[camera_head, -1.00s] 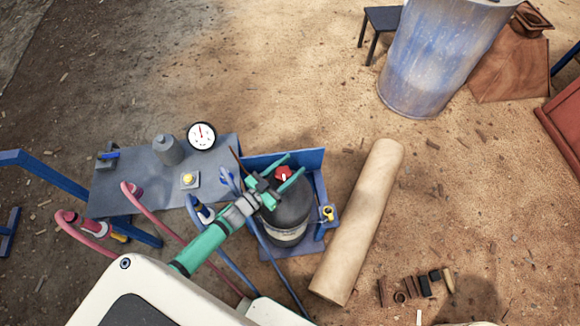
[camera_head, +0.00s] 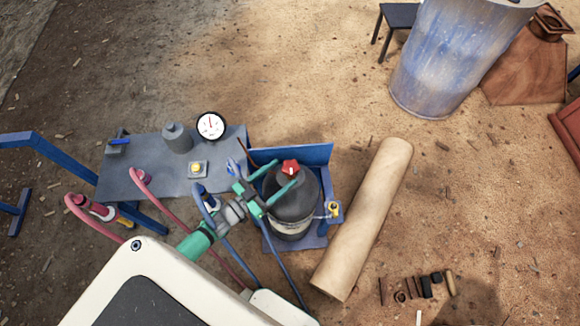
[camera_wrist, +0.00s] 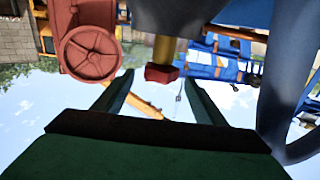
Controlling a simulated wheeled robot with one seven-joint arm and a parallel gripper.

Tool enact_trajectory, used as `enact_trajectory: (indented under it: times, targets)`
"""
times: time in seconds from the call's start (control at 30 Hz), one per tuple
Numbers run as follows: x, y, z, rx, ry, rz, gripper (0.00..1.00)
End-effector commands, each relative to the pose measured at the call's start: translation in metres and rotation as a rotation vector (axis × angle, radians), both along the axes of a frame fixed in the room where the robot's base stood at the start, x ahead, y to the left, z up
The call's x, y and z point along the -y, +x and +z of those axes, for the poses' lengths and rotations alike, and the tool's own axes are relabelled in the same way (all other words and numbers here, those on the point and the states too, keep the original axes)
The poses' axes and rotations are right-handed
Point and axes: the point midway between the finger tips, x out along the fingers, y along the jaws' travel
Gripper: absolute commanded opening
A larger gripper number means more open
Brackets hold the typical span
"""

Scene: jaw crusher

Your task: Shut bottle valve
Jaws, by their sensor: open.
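A dark grey gas bottle (camera_head: 293,212) stands upright in a blue holder (camera_head: 318,155). Its red valve knob (camera_head: 290,166) sits at the top. My gripper (camera_head: 287,173) reaches over the bottle from the lower left, its two green fingers spread. The fingertips are close to the knob, and I cannot tell if they touch it. In the wrist view, the red knob (camera_wrist: 161,73) shows between and just beyond the two open fingertips (camera_wrist: 158,78), with gaps on both sides.
A grey table (camera_head: 150,180) with a gauge (camera_head: 211,126) and a yellow button (camera_head: 197,169) is left of the bottle. Red and blue hoses run near my arm. A tan roll (camera_head: 365,220) lies to the right. Open sandy ground is beyond.

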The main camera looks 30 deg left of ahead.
Motion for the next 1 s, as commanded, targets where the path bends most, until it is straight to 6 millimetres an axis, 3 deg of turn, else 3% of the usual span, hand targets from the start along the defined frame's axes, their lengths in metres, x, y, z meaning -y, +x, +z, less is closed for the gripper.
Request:
enact_trajectory:
  times: [0.23, 0.87, 1.0]
  targets:
    - [-0.008, -0.024, 0.000, -0.001, 0.001, 0.001, 0.65]
    - [-0.008, -0.027, 0.000, -0.001, 0.000, 0.000, 0.65]
    - [-0.003, -0.040, -0.001, -0.013, 0.011, 0.007, 0.65]
